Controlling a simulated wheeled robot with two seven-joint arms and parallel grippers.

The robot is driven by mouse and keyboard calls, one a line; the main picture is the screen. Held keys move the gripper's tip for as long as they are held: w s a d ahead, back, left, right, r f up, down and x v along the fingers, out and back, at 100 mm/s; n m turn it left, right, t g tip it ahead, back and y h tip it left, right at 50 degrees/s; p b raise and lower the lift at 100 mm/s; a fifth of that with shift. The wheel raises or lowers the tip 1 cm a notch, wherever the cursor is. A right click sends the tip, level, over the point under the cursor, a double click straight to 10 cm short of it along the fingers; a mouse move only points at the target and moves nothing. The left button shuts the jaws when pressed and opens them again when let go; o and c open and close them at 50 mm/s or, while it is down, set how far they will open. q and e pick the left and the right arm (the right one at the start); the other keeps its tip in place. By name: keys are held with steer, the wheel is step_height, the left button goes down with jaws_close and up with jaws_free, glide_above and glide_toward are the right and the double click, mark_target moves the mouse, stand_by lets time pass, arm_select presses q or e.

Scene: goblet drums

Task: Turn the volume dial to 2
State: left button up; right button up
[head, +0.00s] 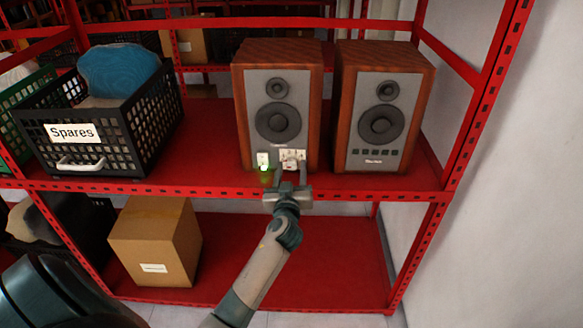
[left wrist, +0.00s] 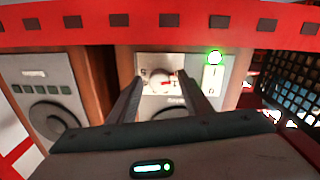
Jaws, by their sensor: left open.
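My right gripper is out of view.
A switch plate (left wrist: 213,80) with a lit green light (left wrist: 215,57) sits beside the dial plate. A second speaker (head: 381,105) stands to the right. A black "Spares" crate (head: 110,135) is at left. The red shelf edge (head: 350,191) runs just below; a cardboard box (head: 155,240) is underneath.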

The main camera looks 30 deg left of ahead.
arm_select(q)
steer(key=shift+w, duration=0.15)
steer(key=c, duration=1.1)
steer(key=shift+o, duration=0.2)
